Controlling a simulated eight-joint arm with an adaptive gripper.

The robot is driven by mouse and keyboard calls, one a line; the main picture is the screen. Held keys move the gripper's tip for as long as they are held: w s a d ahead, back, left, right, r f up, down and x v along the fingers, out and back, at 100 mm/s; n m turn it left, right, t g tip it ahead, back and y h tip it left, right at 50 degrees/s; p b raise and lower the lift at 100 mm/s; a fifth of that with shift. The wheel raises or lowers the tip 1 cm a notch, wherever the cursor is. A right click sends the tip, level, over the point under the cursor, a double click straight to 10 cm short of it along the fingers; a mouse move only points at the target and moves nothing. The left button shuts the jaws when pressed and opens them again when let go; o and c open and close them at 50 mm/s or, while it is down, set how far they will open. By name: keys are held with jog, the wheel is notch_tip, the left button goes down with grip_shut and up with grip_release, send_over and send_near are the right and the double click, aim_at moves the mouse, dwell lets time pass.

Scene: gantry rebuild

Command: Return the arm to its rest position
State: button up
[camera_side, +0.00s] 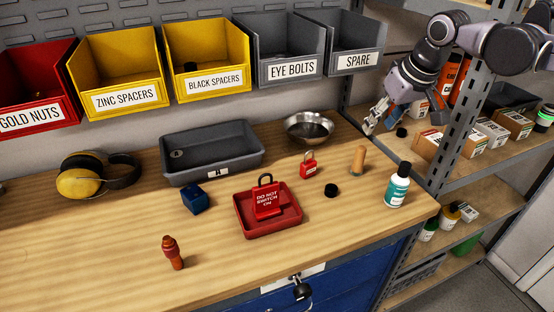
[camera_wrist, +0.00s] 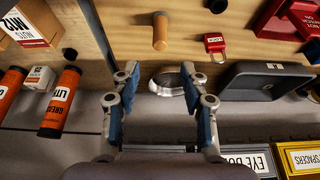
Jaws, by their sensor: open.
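My gripper (camera_side: 376,116) is at the right in the side view, raised near the shelf upright at the back right corner of the bench. In the wrist view my gripper (camera_wrist: 158,80) shows two blue-padded fingers spread apart with nothing between them. The round metal bowl (camera_wrist: 170,82) shows beyond and between the fingers in that view. In the side view the metal bowl (camera_side: 309,127) stands on the bench to the left of my gripper. My arm comes in from the upper right.
The wooden bench (camera_side: 110,240) holds a grey tray (camera_side: 212,165), a red tray (camera_side: 270,232), a red padlock (camera_side: 309,165), a wooden peg (camera_side: 358,159) and a teal bottle (camera_side: 397,186). Labelled bins (camera_side: 207,60) line the wall. A metal shelf upright (camera_side: 462,125) stands close to my gripper.

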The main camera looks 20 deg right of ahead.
jog(key=shift+s+r, duration=0.1)
jog(key=shift+r, duration=0.15)
jog(key=s+d+f+t, duration=0.1)
jog(key=s+f, duration=0.3)
jog(key=s, duration=0.4)
jog(key=s+d+f+t, duration=0.1)
jog(key=s+d+f, duration=0.3)
jog(key=s, duration=0.4)
jog(key=shift+d+f+t, duration=0.25)
jog(key=shift+f+t, duration=0.05)
jog(key=shift+f, duration=0.4)
